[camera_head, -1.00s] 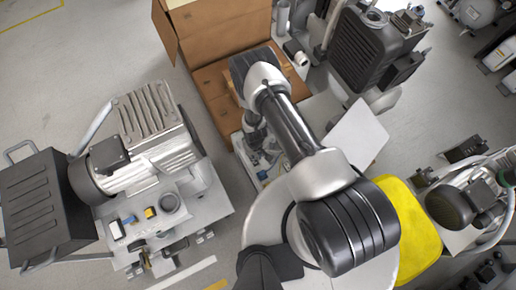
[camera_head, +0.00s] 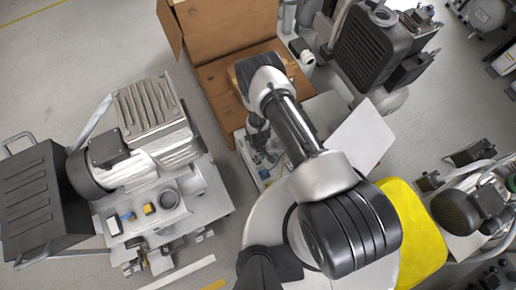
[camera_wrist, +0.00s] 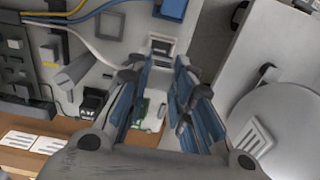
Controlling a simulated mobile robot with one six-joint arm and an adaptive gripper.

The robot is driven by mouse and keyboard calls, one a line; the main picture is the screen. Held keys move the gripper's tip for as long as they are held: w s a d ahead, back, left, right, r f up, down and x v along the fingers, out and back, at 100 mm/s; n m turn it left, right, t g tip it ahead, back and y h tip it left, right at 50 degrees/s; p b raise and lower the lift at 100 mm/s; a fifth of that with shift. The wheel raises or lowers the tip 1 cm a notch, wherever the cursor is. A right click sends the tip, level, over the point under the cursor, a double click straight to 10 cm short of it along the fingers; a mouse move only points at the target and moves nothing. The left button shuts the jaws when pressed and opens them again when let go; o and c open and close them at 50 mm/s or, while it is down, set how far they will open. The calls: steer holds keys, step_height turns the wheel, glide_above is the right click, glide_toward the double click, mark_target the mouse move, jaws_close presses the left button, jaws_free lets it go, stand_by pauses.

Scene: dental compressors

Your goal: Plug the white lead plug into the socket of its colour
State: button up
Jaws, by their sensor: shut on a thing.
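My gripper (camera_wrist: 166,62) has blue-padded fingers and points at a light grey panel (camera_wrist: 105,75) in the wrist view. It is shut with the white lead's end between its fingers; the plug itself is mostly hidden there. The white lead (camera_wrist: 88,42) runs from the upper left to the left fingertip. A pale, square-framed dark opening (camera_wrist: 161,46) shows just beyond the fingertips; I cannot tell whether the plug touches it. A blue lead (camera_wrist: 95,12) and a yellow lead (camera_wrist: 72,9) cross the upper left. In the head view my arm hides most of the gripper.
A cardboard box (camera_head: 225,65) stands behind the panel. A dark compressor (camera_head: 370,50) is at the back right and a silver one (camera_head: 150,120) at the left. A yellow pad (camera_head: 415,230) lies at the right. Open floor (camera_head: 70,75) shows at the upper left.

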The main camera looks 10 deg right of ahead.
steer(key=shift+f, duration=1.7)
steer(key=shift+f, duration=1.05)
stand_by(0.5)
steer(key=o, duration=0.9)
steer(key=shift+o, duration=0.5)
steer(key=shift+o, duration=1.4)
step_height(320, 180, up, 7)
steer(key=p, duration=0.5)
steer(key=shift+r, duration=0.1)
